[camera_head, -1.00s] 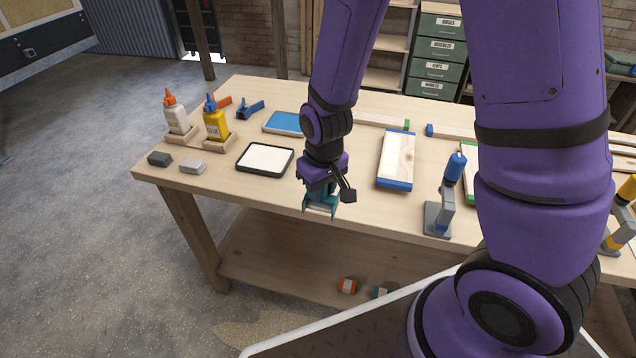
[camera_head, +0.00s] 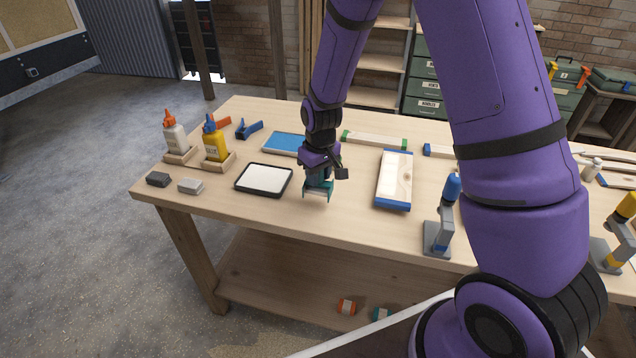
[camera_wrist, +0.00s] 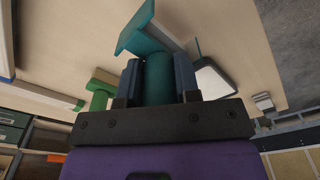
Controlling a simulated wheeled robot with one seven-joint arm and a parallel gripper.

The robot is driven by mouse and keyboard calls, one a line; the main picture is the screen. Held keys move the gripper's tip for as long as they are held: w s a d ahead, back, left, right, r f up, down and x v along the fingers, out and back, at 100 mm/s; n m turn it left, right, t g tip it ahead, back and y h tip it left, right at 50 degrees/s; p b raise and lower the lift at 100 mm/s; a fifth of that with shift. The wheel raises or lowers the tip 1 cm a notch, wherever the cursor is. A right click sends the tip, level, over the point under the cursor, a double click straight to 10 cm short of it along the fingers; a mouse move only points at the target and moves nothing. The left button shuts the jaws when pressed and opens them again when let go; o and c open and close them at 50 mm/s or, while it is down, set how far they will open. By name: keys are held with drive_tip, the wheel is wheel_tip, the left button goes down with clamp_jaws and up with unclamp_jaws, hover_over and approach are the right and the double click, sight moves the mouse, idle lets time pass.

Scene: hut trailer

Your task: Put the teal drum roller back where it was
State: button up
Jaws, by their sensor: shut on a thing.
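My gripper (camera_head: 319,172) is shut on the handle of the teal drum roller (camera_head: 317,190). In the head view its teal frame hangs below my jaws, near the table's front edge and right of the black-rimmed white tray. It looks above the tabletop; I cannot tell the exact gap. In the wrist view the roller's teal handle (camera_wrist: 158,78) stands between the two dark jaws, and its teal frame shows beyond them. The roller's far side is hidden.
The black-rimmed tray (camera_head: 264,180) and a blue panel (camera_head: 285,143) lie left of my gripper. A blue-ended board (camera_head: 394,181) and a blue-topped stand (camera_head: 439,230) are at right. Glue bottles (camera_head: 214,142) stand at left.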

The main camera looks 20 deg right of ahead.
drive_tip(key=shift+w+d, duration=0.1)
drive_tip(key=shift+w, duration=0.25)
drive_tip(key=shift+f, duration=1.75)
drive_tip(key=o, duration=1)
drive_tip(key=shift+f, duration=0.15)
